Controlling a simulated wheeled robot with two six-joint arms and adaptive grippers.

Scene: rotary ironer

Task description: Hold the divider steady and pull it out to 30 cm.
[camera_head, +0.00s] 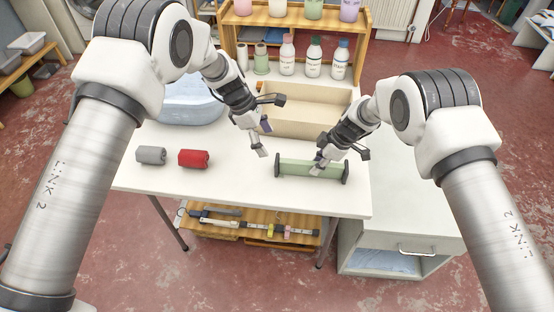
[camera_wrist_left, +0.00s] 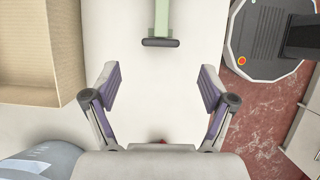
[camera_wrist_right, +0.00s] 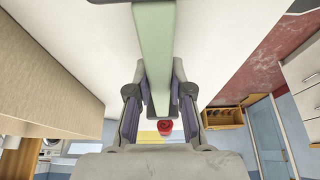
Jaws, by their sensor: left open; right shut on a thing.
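The divider is a pale green bar with dark end pads (camera_head: 295,168), lying on the white table in front of a beige open box. My right gripper (camera_head: 318,166) is shut on it, right of its middle. In the right wrist view the green bar (camera_wrist_right: 154,40) runs between my fingers. My left gripper (camera_head: 262,143) is open and empty, above the table to the left of the divider. In the left wrist view one dark end pad (camera_wrist_left: 160,43) of the divider shows ahead of the open fingers, apart from them.
The beige box (camera_head: 300,122) stands behind the divider. A grey roll (camera_head: 151,155) and a red roll (camera_head: 194,158) lie to the left, with a pale blue basin (camera_head: 190,108) behind them. Bottles (camera_head: 314,60) stand at the back. The table's front is clear.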

